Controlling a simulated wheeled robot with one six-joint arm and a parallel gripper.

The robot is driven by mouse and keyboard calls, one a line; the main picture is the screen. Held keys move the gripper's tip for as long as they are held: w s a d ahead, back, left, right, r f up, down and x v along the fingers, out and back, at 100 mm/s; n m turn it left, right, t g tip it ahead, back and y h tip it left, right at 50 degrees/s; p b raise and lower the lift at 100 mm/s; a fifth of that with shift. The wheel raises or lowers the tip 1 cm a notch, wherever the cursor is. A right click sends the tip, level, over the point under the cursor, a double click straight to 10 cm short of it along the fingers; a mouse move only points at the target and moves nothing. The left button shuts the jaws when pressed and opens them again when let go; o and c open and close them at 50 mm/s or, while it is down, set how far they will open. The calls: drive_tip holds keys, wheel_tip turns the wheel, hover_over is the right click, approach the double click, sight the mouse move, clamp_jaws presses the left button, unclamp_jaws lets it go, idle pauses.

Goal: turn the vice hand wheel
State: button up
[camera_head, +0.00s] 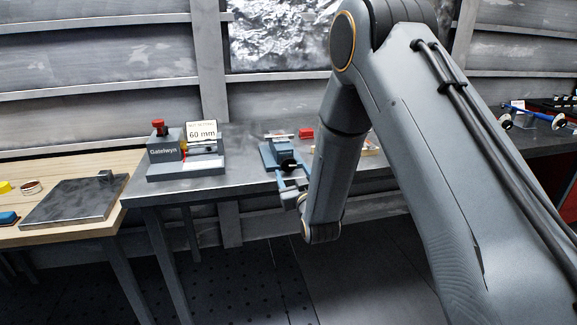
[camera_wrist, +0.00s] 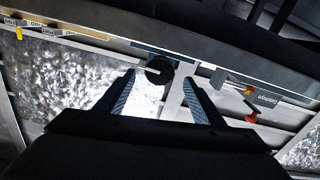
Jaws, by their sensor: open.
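The blue-grey vice (camera_head: 279,150) stands at the front edge of the grey metal bench, left of my arm. Its dark round hand wheel (camera_head: 289,165) faces the front. In the wrist view the hand wheel (camera_wrist: 159,69) is a black disc with a small pale handle or mark, just beyond the fingertips and roughly centred between them. My gripper (camera_wrist: 158,78) is open and empty, with one finger on each side of the wheel's line. In the head view my gripper (camera_head: 289,187) is just below and in front of the wheel, partly hidden by my arm. I cannot tell whether it touches.
A wooden table (camera_head: 70,229) with a dark plate (camera_head: 75,200) is further left.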

sight(289, 165)
drive_tip(key=p+x, duration=0.1)
drive_tip(key=x, duration=0.5)
drive_tip(key=shift+w, duration=0.25)
drive_tip(key=c, duration=1.1)
drive_tip(key=shift+o, duration=0.3)
drive_tip(key=shift+m, duration=0.3)
drive_tip(key=shift+m+b, duration=1.5)
drive_tip(key=shift+m, duration=1.2)
drive_tip(key=o, duration=1)
drive_tip(key=shift+o, duration=0.2)
